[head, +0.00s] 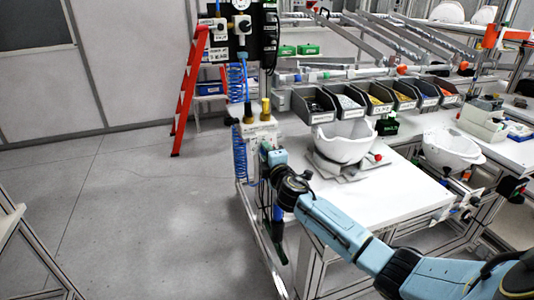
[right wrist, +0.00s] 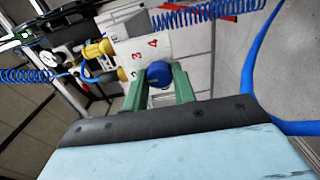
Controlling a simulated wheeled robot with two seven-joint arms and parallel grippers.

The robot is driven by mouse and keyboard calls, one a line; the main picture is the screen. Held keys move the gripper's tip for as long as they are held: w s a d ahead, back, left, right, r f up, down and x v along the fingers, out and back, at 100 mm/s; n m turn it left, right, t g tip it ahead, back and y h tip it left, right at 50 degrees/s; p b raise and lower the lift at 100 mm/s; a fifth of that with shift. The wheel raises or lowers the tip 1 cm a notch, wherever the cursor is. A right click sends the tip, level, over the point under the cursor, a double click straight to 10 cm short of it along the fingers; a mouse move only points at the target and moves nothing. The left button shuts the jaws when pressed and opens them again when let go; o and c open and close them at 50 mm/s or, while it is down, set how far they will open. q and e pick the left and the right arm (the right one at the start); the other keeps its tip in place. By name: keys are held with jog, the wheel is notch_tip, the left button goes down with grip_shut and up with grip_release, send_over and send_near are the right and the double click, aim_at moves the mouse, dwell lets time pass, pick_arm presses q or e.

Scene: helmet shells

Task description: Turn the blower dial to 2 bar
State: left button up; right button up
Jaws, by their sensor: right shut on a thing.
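The blower dial (right wrist: 159,73) is a round blue knob on a white panel (right wrist: 143,47) in the right wrist view. In the head view the right gripper (head: 266,149) is against the white blower box (head: 258,127) at the table's left end, and hides the dial. My left gripper is in neither view.
Grey parts bins (head: 313,106) line the table's back. Blue coiled hose (head: 239,155) hangs by the box. A red ladder (head: 188,95) stands behind; the floor at left is clear.

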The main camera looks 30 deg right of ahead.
dwell(0.4)
jog(key=o, duration=1)
jog(key=shift+s, duration=0.1)
jog(key=v, duration=1.3)
jog(key=shift+s+a, duration=0.1)
